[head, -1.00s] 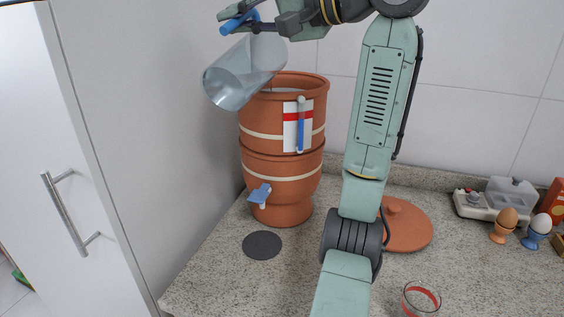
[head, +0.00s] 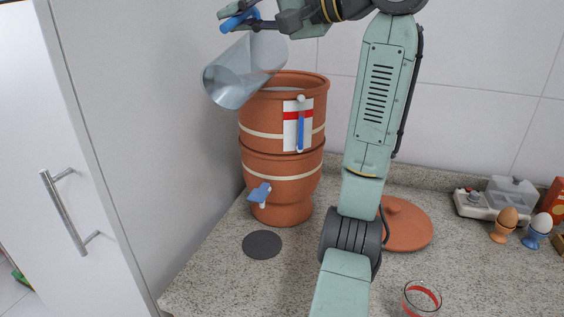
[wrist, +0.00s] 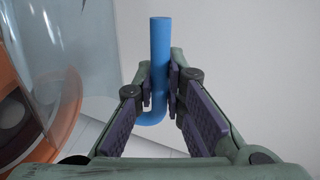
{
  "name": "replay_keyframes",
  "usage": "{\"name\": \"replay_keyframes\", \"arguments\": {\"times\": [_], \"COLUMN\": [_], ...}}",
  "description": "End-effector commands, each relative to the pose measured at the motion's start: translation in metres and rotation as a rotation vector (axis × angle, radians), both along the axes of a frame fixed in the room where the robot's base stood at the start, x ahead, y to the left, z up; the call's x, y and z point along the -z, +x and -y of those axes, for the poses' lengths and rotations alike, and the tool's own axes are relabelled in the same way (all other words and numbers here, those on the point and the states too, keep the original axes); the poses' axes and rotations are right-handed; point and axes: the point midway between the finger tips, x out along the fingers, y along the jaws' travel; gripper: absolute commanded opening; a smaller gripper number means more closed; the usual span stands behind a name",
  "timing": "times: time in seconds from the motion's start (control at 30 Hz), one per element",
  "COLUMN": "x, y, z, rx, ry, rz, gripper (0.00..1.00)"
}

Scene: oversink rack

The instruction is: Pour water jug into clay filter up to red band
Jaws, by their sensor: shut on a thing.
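The clear water jug (head: 243,72) is strongly tilted above the left part of the clay filter's rim. My gripper (head: 240,18) is shut on its blue handle (wrist: 160,62), seen between the fingers in the wrist view. The terracotta clay filter (head: 262,140) stands upright on the counter, open at the top. Its front has a white gauge panel with a red band (head: 290,115) and a tube with a blue column (head: 300,134). The column's top is close to the band's height. The water inside the filter is hidden, and I cannot make out a clear stream.
A blue tap (head: 259,193) sticks out low on the filter. A dark round mat (head: 262,244) and a terracotta lid (head: 406,226) lie on the counter. A red-banded glass (head: 421,298) stands at the front. Egg cups (head: 503,226) are at right, a cabinet (head: 80,150) at left.

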Motion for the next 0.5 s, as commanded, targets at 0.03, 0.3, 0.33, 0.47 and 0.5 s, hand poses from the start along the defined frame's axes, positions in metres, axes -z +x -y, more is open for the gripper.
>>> {"name": "replay_keyframes", "arguments": {"times": [0.03,0.3,0.33,0.47,0.5], "x": [0.006,0.01,0.009,0.009,0.009], "y": [-0.005,-0.019,-0.019,-0.019,-0.019], "z": [-0.002,-0.009,-0.009,-0.009,-0.009], "rx": [0.0,0.001,0.0,0.0,0.0], "ry": [-0.016,-0.086,-0.087,-0.087,-0.087], "rz": [0.041,0.192,0.193,0.193,0.193], "gripper": [0.0,0.0,0.0,0.0,0.0]}}
